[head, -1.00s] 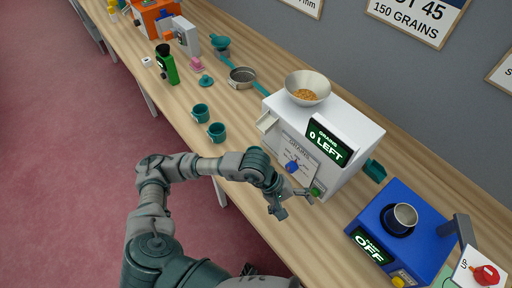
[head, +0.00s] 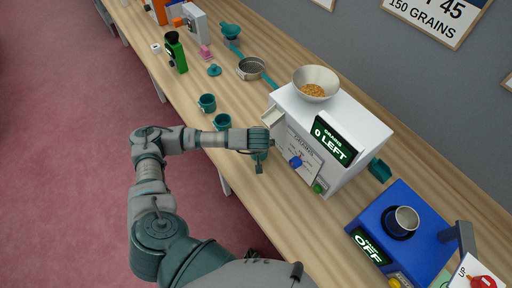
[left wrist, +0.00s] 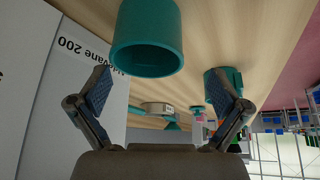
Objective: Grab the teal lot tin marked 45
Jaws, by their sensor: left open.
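Two teal tins, one farther (head: 207,103) and one nearer (head: 222,122), stand on the bench left of the white grain counter. A teal patch (head: 260,156) shows by my left gripper (head: 265,146); it is partly hidden and I cannot tell if it is a tin. The left wrist view shows one large teal tin (left wrist: 147,40) close ahead, beyond the open fingers (left wrist: 161,82), and another teal tin (left wrist: 225,90) behind the right finger. I see no number 45 on any tin. My left gripper is open and empty. My right gripper is not in view.
The white counter (head: 345,125) with a grain bowl (head: 315,82) stands close right of my gripper, its display reading 0 left. A blue machine (head: 400,235) marked off is farther right. A sieve (head: 250,68), a teal lid (head: 214,70) and a green device (head: 176,52) lie farther back.

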